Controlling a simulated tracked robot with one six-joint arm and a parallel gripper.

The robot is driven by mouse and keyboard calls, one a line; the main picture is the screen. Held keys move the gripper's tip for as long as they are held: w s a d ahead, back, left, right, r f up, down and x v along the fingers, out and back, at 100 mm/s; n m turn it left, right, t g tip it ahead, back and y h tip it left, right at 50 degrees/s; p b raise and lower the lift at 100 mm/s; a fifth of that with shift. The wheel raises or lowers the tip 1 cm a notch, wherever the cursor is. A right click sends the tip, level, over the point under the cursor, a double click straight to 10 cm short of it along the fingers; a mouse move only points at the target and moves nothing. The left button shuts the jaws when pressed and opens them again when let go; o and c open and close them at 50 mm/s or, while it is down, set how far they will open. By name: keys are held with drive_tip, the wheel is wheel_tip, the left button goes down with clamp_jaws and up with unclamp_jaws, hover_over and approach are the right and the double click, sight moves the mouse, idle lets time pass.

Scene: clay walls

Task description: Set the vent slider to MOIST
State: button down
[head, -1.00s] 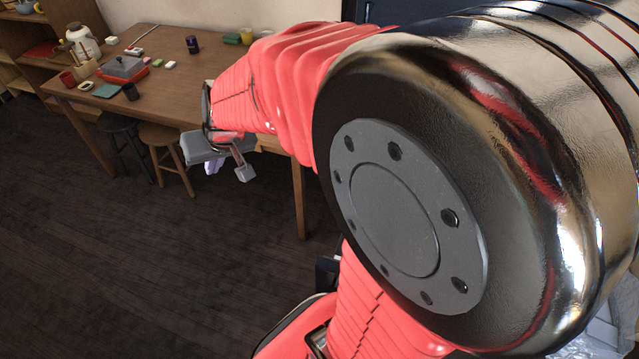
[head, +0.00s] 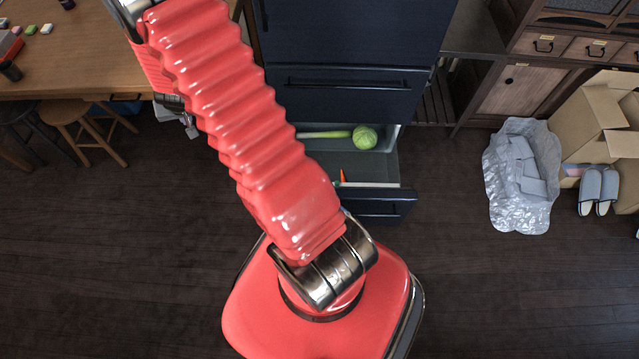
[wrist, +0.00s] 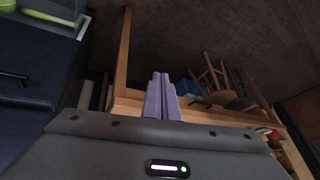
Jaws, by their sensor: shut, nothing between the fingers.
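The dark blue fridge (head: 350,45) stands at the top centre of the head view. Its lower drawer (head: 388,208) is pulled out and holds a green cabbage (head: 365,137), a long pale-green vegetable (head: 322,134) and an orange carrot (head: 342,175). I cannot make out a vent slider or the word MOIST in either view; my arm hides part of the drawer. My gripper (wrist: 160,82) shows its two lilac fingers side by side, shut and empty. It is left of the fridge, apart from the drawer, and mostly hidden behind my arm in the head view.
A wooden table (head: 90,65) with stools (head: 75,120) stands left of the fridge. The dark floor around the drawer is clear.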

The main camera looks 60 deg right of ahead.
drive_tip(key=s+d+f+m+g+h, duration=0.1)
drive_tip(key=s+d+f, duration=0.25)
drive_tip(key=f, duration=0.35)
drive_tip(key=s+d+f+m+g+h, duration=0.1)
drive_tip(key=s+d+f, duration=0.25)
drive_tip(key=f, duration=0.35)
drive_tip(key=s+d+f+m+g+h, duration=0.1)
drive_tip(key=s+d+f, duration=0.25)
drive_tip(key=f, duration=0.35)
drive_tip(key=s+d+f+g, duration=0.1)
drive_tip(key=s+f+g, duration=0.1)
drive_tip(key=s+f, duration=0.3)
drive_tip(key=s+d+f+m+g+h, duration=0.1)
drive_tip(key=s+f, duration=0.4)
drive_tip(key=s, duration=0.3)
drive_tip(key=s+d+f+m+g, duration=0.1)
drive_tip(key=s+f+g, duration=0.1)
drive_tip(key=s+f, duration=0.4)
drive_tip(key=shift+s+d+g+h, duration=0.3)
drive_tip(key=shift+s+d, duration=0.1)
drive_tip(key=shift+f, duration=0.15)
